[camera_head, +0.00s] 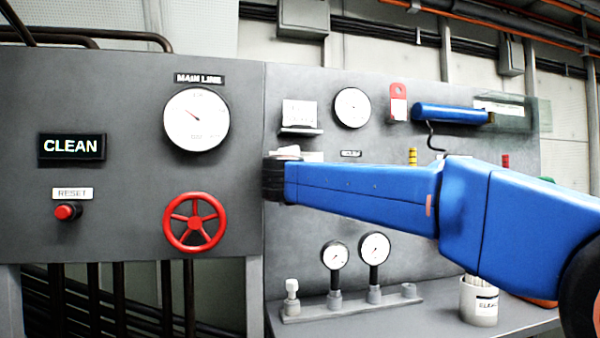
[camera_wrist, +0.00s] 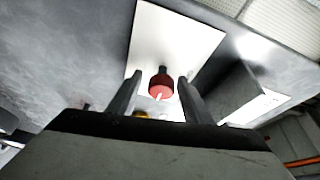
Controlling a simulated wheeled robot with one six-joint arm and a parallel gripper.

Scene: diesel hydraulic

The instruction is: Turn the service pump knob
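In the wrist view a red knob (camera_wrist: 160,88) with a white mark sits on a dark stem in front of a white plate (camera_wrist: 178,42). I take it to be the service pump knob, though no label is readable there. My gripper (camera_wrist: 160,76) is open, one finger on each side of the knob. A gap shows between each finger and the knob, so it is not gripped. In the head view my blue arm reaches leftward across the right panel, and the knob and fingers are hidden behind its end.
In the head view a red handwheel (camera_head: 195,222), a red reset button (camera_head: 66,211) and a gauge (camera_head: 195,119) are on the left panel. Small gauges (camera_head: 374,248) stand on the bench below my arm. A dark box (camera_wrist: 228,92) projects right of my fingers.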

